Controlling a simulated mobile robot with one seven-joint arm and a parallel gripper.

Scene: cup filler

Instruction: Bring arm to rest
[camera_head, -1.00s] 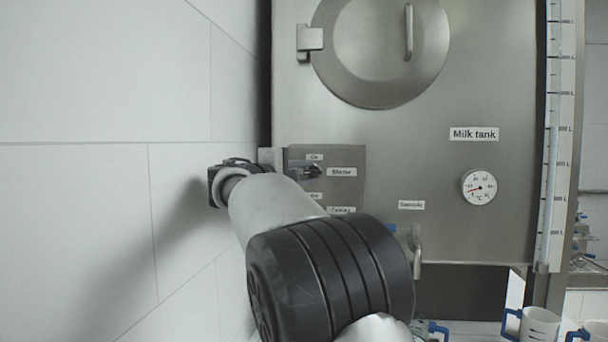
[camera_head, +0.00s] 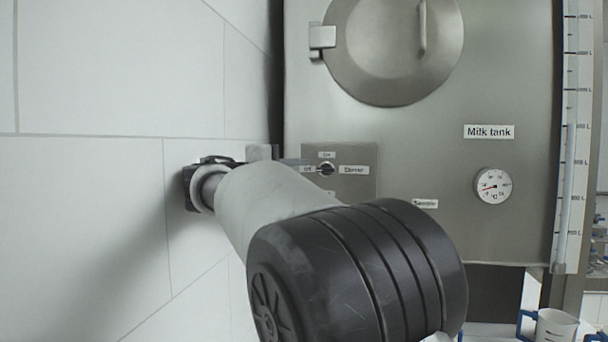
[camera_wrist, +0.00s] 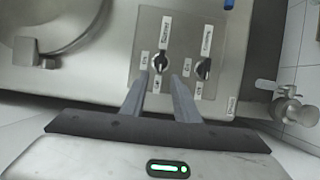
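My gripper (camera_wrist: 159,80) is open in the wrist view. Its two grey fingers stand apart with nothing between them. Their tips point at the stirrer knob (camera_wrist: 161,61), a small dark knob just beyond them on the control panel. The cooling knob (camera_wrist: 203,68) is to its right. In the head view my gripper (camera_head: 306,163) is just left of the stirrer knob (camera_head: 326,169), and my arm hides the lower part of the panel (camera_head: 350,155). My arm is stretched out toward the tank.
The steel milk tank (camera_head: 480,95) fills the background, with a round hatch (camera_head: 385,60), a gauge (camera_head: 493,186) and a level scale (camera_head: 572,130). A tap (camera_wrist: 292,108) sticks out at right in the wrist view. A white cup (camera_head: 556,325) stands lower right. A pale wall (camera_head: 80,80) is at left.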

